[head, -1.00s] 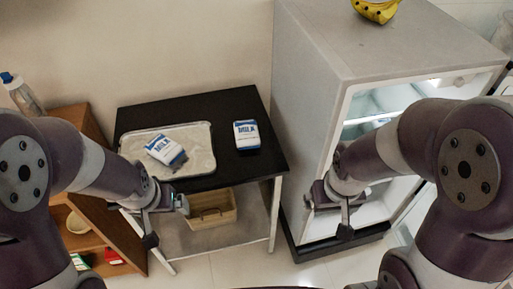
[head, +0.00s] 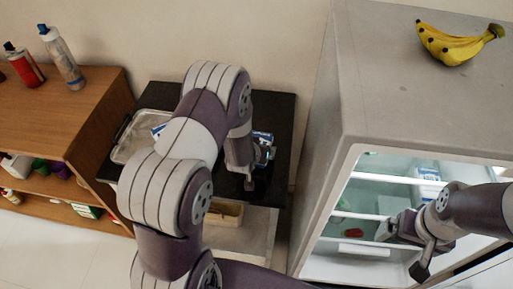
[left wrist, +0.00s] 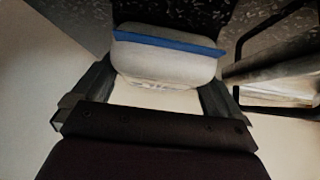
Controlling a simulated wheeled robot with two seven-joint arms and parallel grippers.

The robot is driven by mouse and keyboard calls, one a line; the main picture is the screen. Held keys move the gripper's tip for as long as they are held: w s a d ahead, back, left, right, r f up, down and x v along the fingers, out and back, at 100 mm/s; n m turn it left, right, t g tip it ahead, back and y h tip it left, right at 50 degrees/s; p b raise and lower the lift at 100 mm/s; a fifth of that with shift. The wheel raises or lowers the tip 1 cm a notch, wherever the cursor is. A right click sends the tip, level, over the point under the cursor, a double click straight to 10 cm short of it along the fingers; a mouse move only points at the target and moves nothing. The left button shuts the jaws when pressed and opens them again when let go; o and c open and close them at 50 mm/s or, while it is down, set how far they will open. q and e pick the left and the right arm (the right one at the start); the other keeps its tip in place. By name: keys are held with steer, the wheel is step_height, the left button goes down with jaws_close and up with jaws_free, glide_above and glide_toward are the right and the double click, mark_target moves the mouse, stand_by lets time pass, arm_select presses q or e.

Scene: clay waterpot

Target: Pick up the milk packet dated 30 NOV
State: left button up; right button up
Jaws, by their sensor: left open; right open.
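A white and blue milk packet (head: 263,136) stands on the right part of the black table, partly hidden by my left gripper (head: 258,168). In the left wrist view this packet (left wrist: 165,62) lies between the two open fingers, with no clear grip on it. A second packet (head: 158,131) lies on the tray, mostly hidden behind my left arm. A third white and blue packet (head: 428,181) is inside the open fridge. My right gripper (head: 405,243) is open and empty at the fridge opening. No date is readable on any packet.
The grey fridge (head: 375,80) stands right of the black table (head: 283,110), with bananas (head: 452,45) on top. The light tray (head: 128,150) is on the table's left, and a basket (head: 224,212) is below. A wooden shelf (head: 75,105) with bottles is at left.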

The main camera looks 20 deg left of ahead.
arm_select(q)
steer(key=shift+w+d+f, duration=0.1)
steer(key=shift+w+f, duration=0.25)
steer(key=shift+w, duration=0.1)
steer(key=shift+s+r, duration=0.2)
steer(key=c, duration=0.9)
steer(key=shift+o, duration=0.2)
steer(key=shift+w, duration=0.1)
